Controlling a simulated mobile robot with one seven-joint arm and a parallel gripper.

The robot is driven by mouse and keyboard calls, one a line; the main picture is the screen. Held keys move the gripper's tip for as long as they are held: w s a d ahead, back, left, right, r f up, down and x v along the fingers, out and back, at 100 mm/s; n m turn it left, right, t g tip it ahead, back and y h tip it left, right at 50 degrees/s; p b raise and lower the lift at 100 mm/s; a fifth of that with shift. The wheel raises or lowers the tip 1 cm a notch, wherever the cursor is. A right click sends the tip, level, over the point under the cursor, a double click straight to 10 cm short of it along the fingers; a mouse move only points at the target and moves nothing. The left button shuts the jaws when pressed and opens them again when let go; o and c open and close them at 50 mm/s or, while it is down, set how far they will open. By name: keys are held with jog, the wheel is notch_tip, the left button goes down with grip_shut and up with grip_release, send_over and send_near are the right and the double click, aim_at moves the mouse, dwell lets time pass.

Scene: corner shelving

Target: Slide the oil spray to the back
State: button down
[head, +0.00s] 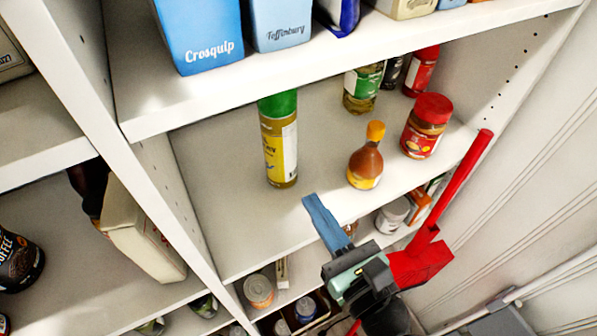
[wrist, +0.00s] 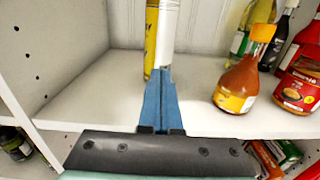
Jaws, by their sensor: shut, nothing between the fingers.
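The oil spray (head: 279,140) is a tall yellow can with a green cap and a white label side. It stands upright on the middle shelf, left of the other bottles. In the wrist view the oil spray (wrist: 151,35) stands straight beyond my fingers, its top cut off by the frame. My gripper (head: 308,200) is shut and empty, its blue fingers pointing at the can from the shelf's front edge. In the wrist view the fingertips (wrist: 162,70) overlap the can's lower part; I cannot tell whether they touch it.
A brown sauce bottle (head: 366,160) with an orange cap stands right of the can. A red-lidded jar (head: 426,126) and several bottles stand farther right and back. The shelf (head: 225,200) is bare left of the can and behind it. Boxes (head: 198,35) stand on the shelf above.

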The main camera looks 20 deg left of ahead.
aim_at(290, 167)
jog(key=shift+p+x, duration=0.75)
jog(key=shift+x, duration=2.4)
jog(key=p+x, duration=0.1)
jog(key=x, duration=0.6)
jog(key=shift+a+f, duration=0.1)
